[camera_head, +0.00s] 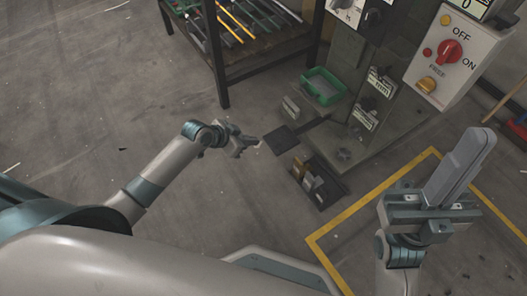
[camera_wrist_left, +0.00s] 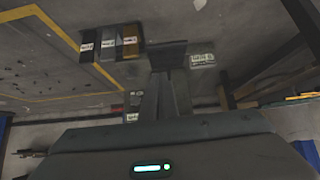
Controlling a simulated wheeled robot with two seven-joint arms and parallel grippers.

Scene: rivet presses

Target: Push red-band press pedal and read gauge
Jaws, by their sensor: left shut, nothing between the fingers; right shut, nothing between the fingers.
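A dark flat pedal plate (camera_head: 281,140) sits low at the foot of a grey-green press (camera_head: 375,110), joined to it by a short bar. I cannot make out a red band on this press. My left gripper (camera_head: 256,141) is shut and empty, just left of the pedal, with a small gap apparent between them. In the left wrist view, its closed fingers (camera_wrist_left: 166,98) point at the dark pedal plate (camera_wrist_left: 167,55); contact cannot be told. My right gripper (camera_head: 468,165) is shut and empty, raised at the right. No gauge face is clearly readable.
A white control box (camera_head: 455,55) with a red OFF/ON knob is at upper right. A green tray (camera_head: 323,87) is on the press. Labelled blocks (camera_head: 308,180) stand on a dark base beside the pedal. A rack (camera_head: 250,50) stands behind; floor at left is clear.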

